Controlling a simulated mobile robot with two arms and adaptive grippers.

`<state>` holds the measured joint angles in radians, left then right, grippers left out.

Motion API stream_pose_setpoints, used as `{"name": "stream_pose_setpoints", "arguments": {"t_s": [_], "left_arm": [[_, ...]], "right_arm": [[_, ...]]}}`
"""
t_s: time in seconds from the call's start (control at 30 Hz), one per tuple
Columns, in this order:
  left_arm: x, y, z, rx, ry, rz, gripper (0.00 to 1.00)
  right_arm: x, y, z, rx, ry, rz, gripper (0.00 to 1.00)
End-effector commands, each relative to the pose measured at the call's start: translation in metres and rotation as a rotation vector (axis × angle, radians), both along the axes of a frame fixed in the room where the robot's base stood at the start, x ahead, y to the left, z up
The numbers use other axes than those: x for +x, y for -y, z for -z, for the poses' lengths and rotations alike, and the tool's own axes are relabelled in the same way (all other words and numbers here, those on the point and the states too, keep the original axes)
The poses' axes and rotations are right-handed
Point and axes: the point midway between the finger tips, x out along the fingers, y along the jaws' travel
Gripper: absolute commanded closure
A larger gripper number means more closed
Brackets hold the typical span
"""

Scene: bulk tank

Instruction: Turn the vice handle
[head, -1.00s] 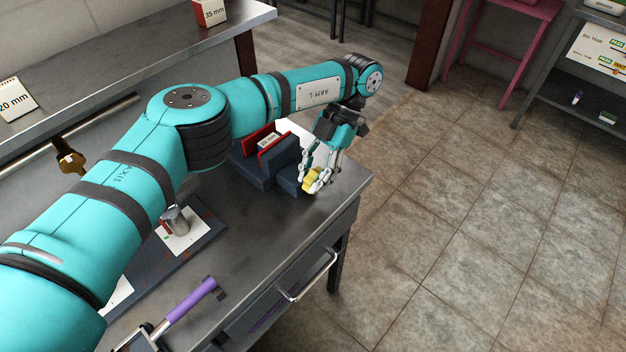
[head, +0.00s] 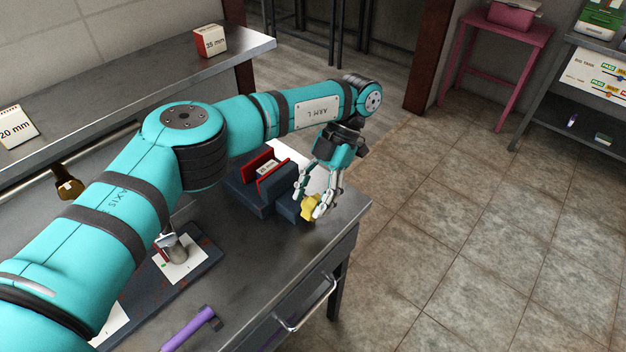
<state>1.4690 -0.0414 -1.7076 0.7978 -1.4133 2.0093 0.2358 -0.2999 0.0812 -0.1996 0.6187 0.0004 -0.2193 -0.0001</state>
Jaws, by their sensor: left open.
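The vice (head: 256,200) stands on the metal workbench near its right end, dark blue-grey with red jaw faces. A small block marked 25 mm (head: 267,169) sits between the jaws. The yellow vice handle (head: 308,207) is on the vice's front right side. My left gripper (head: 311,205) points down at the handle, with its fingers open on either side of it. I cannot tell whether the fingers touch it. My left arm crosses the view from the lower left. My right gripper is not in view.
A purple-handled hammer (head: 190,330) lies at the bench's front. A dark board (head: 203,250) with a metal piece lies under my arm. A drawer handle (head: 306,303) juts from the bench front. The back shelf holds a 35 mm box (head: 209,41). The floor at right is clear.

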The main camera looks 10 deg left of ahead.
Motion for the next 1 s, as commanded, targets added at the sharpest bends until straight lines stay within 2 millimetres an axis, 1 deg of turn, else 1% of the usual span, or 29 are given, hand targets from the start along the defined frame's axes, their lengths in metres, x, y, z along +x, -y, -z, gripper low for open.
{"name": "stream_pose_setpoints", "arguments": {"t_s": [0.03, 0.2, 0.3, 0.4, 0.57, 0.83, 0.93, 1.0], "left_arm": [[0.001, -0.001, -0.012, 0.002, 0.006, 0.001, 0.53], [0.002, -0.001, -0.046, 0.003, 0.007, 0.001, 0.53], [0.001, 0.0, -0.063, 0.003, 0.006, 0.0, 0.53], [0.001, 0.0, -0.074, 0.002, 0.004, 0.001, 0.53], [0.001, 0.0, -0.083, 0.001, 0.002, 0.0, 0.53], [0.0, 0.0, -0.083, 0.0, 0.0, 0.0, 0.53], [-0.001, -0.003, -0.078, -0.026, -0.014, 0.003, 0.53], [-0.004, -0.008, -0.07, -0.08, -0.038, 0.009, 0.53]], "right_arm": [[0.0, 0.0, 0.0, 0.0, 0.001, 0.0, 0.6], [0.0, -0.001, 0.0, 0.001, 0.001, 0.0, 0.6], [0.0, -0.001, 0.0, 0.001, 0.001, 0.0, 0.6], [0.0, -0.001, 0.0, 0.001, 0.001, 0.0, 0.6], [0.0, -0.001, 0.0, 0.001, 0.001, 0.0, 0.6], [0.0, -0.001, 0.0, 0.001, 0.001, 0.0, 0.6], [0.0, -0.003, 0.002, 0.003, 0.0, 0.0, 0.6], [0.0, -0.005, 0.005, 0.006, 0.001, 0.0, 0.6]]}}
